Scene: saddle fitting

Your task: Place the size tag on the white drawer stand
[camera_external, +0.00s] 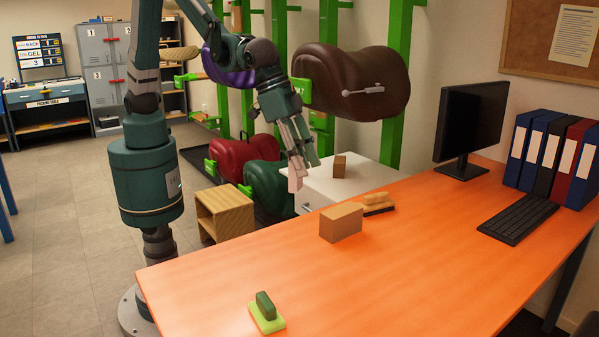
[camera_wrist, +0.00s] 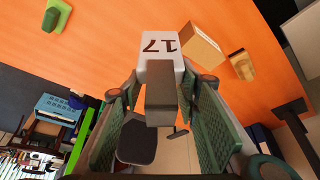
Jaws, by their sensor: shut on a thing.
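The size tag (camera_wrist: 160,45) is a pale block marked 17, upside down in the wrist view, with a grey part nearer the camera between the fingers. My gripper (camera_external: 298,158) is shut on it, and the tag also shows below the fingertips in the external view (camera_external: 295,182). The white drawer stand (camera_external: 372,173) is behind the orange table, with a small brown block (camera_external: 339,167) on its top. The tag appears in front of the stand's left edge in the external view. I cannot tell its height or whether it is over the stand.
The orange table (camera_external: 400,260) carries a tan box (camera_external: 341,222), a tan brush (camera_external: 378,203) and a green brush on a lime pad (camera_external: 266,312). A brown saddle (camera_external: 350,80) hangs above the stand. A wooden stool (camera_external: 225,212) stands left. The stand's top right is clear.

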